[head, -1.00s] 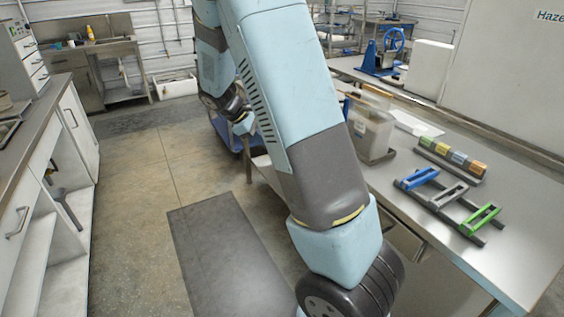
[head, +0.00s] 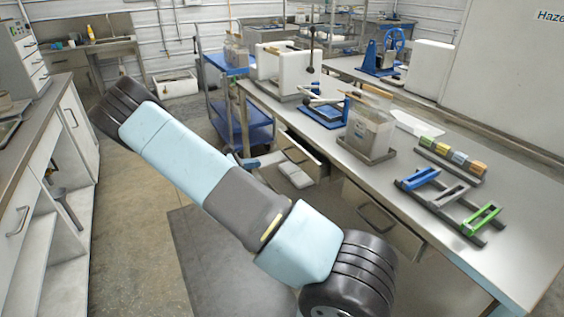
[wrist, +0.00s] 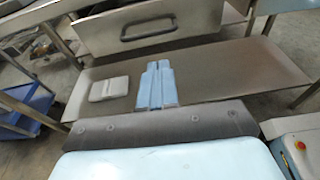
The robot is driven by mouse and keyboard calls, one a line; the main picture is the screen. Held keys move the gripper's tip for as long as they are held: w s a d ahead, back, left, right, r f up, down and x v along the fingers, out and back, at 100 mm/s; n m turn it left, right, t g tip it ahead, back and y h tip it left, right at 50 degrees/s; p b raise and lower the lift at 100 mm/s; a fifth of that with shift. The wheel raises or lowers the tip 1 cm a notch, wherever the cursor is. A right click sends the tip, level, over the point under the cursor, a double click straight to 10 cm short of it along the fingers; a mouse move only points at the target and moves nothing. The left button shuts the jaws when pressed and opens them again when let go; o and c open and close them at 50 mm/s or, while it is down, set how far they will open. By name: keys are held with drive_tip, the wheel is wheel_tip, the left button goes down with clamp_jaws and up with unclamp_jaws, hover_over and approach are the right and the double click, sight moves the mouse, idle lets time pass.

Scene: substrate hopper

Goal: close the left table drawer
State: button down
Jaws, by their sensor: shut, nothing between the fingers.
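The left table drawer (head: 307,158) is under the table's front edge, with a grey front and a bar handle. How far it stands out is hard to tell. In the wrist view a drawer front (wrist: 185,22) with a dark handle fills the upper middle, beyond my gripper. My gripper (wrist: 157,65) shows there as two light blue fingers, shut together and empty. The fingertips appear below the drawer front, with the lower shelf behind them; contact is not visible. In the head view my arm hides most of the wrist.
A second drawer (head: 384,222) is to the right under the steel table (head: 510,225). A white case (wrist: 109,88) lies on the lower shelf (wrist: 230,70). A blue cart (head: 258,133) stands left of the table. Cabinets (head: 35,205) line the left side.

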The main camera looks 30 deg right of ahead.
drive_tip(key=x, duration=1.4)
drive_tip(key=shift+w, duration=0.3)
drive_tip(key=shift+f, duration=0.15)
